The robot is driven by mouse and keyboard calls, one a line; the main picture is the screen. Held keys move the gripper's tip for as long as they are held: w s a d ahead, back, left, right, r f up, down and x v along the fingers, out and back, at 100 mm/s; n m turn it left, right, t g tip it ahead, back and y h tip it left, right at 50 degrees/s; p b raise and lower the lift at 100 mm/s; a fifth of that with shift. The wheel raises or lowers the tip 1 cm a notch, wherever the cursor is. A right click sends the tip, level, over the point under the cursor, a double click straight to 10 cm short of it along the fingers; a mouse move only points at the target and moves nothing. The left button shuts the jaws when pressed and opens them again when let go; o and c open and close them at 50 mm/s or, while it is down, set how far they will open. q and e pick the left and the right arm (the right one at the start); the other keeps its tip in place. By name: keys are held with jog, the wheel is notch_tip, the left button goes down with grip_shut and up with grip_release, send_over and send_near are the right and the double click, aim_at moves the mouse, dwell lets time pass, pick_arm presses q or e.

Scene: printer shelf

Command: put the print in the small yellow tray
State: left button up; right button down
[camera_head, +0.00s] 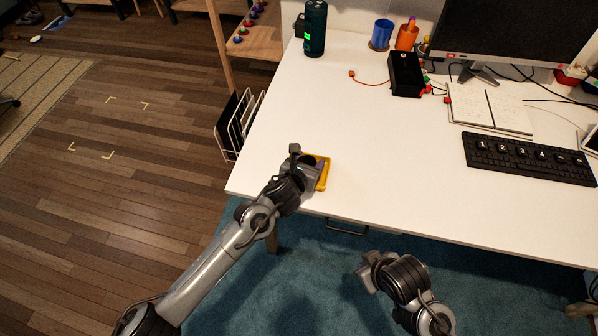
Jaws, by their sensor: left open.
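The small yellow tray (324,182) lies on the white desk near its left front corner. My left gripper (312,172) is right over the tray and covers much of it. Its jaws are open, though the fingers are hard to make out. A small purple patch shows at the tray beside the gripper; I cannot tell whether it is the print or whether it touches the tray floor. No other print can be made out. My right gripper (366,274) is in front of the desk, over the blue carpet, away from the tray; its fingers are not clear.
The white desk (390,170) is bare around the tray. A black keyboard (528,158), an open notebook (490,108), a black box (405,74) and a dark green bottle (314,28) stand farther back or right. A wire rack (238,125) stands beside the desk's left edge.

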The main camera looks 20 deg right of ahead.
pick_arm(q)
jog(key=s+a+r+n+p, duration=0.2)
jog(key=s+a+r+n, duration=0.45)
jog(key=s, duration=0.35)
jog(key=s+a+f+n+g+y, duration=0.1)
jog(key=s+a+f+n+y, duration=0.1)
jog(key=s+a+n, duration=0.5)
jog(key=s+a+f+n+g+y, duration=0.2)
jog(key=s+a+n, duration=0.5)
jog(key=a+n, duration=0.8)
jog(key=s+a+f+n+g+y, duration=0.2)
jog(key=s+a+f+n+y, duration=0.2)
jog(key=s+a+n, duration=0.3)
jog(key=a+n, duration=0.4)
jog(key=n, duration=0.3)
jog(key=shift+f, duration=0.25)
jog(key=shift+r+p, duration=0.1)
jog(key=shift+p, duration=0.2)
